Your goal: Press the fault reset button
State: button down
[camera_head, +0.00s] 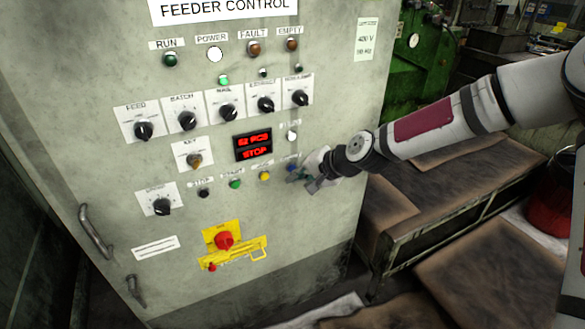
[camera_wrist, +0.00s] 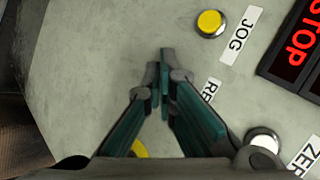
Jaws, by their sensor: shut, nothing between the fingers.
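The grey feeder control panel (camera_head: 90,60) fills the left of the head view. A small blue button (camera_head: 291,169) sits at the right end of its lower button row, beside my gripper (camera_head: 308,180). In the wrist view my gripper (camera_wrist: 163,78) is shut and empty, its fingertips in front of the panel. A label starting with "RE" (camera_wrist: 212,88) shows partly behind the right finger. The button belonging to it is hidden in the wrist view. I cannot tell whether the fingertips touch the panel or the button.
The yellow JOG button (camera_wrist: 210,22) and a white button (camera_wrist: 264,140) are near my fingers. The red display (camera_head: 253,146) reads STOP. A red emergency stop (camera_head: 224,240) sits lower left. A low bench (camera_head: 440,225) stands right of the panel, below my arm.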

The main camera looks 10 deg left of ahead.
jog(key=shift+s+d, duration=0.15)
jog(key=shift+s, duration=0.05)
jog(key=shift+s+d+p, duration=0.7)
jog(key=shift+s+p, duration=0.1)
jog(key=shift+s, duration=0.25)
jog(key=shift+s+d+p, duration=0.7)
jog(key=shift+s+p, duration=0.1)
jog(key=shift+s, duration=0.25)
jog(key=s+d+r+n+g+h+p, duration=0.1)
jog(key=s+d+r+n+h+p, duration=0.25)
jog(key=s+d+r+h, duration=0.95)
jog(key=s+d+r+y, duration=0.1)
jog(key=s+d+r, duration=0.2)
jog(key=s, duration=0.4)
jog(key=s+d+r+y, duration=0.2)
jog(key=s+d+r, duration=0.2)
jog(key=s, duration=0.4)
jog(key=s+d+r+y, duration=0.1)
jog(key=s+d+r, duration=0.3)
jog(key=s+r, duration=0.2)
jog(key=shift+s+n+y+p, duration=0.3)
jog(key=shift+s+n+y, duration=0.1)
jog(key=shift+s, duration=0.35)
